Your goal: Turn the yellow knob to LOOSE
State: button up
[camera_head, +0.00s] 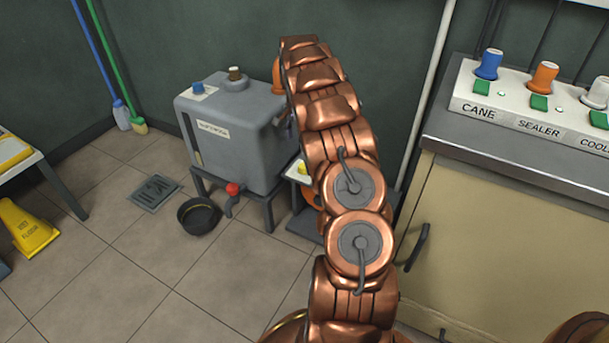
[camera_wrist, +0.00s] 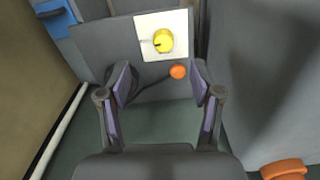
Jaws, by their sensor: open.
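The yellow knob (camera_wrist: 163,40) sits on a white square plate (camera_wrist: 149,22) fixed to a grey panel. A dark mark shows on the knob's left side, but no LOOSE label is legible. My gripper (camera_wrist: 161,82) is open and empty, its two fingers spread below the knob in the wrist view, apart from it. In the head view a small part of the yellow knob (camera_head: 302,168) shows on its pale plate at the left edge of my copper arm.
An orange ball (camera_wrist: 178,72) on a dark lever lies just below the plate, between the fingertips. A grey tank (camera_head: 235,135) with a red tap stands left of the arm. A counter (camera_head: 470,140) with CANE and SEALER knobs stands right. The floor at left has a black bowl (camera_head: 198,216).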

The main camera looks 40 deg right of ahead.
jog(key=m+b, duration=0.1)
jog(key=b, duration=0.1)
send_over(304, 165)
notch_tip(304, 165, down, 7)
jog(key=shift+s+r, duration=0.1)
jog(key=shift+s, duration=0.05)
jog(key=shift+f+b, duration=1.35)
jog(key=shift+f, duration=2.5)
jog(key=c, duration=1.1)
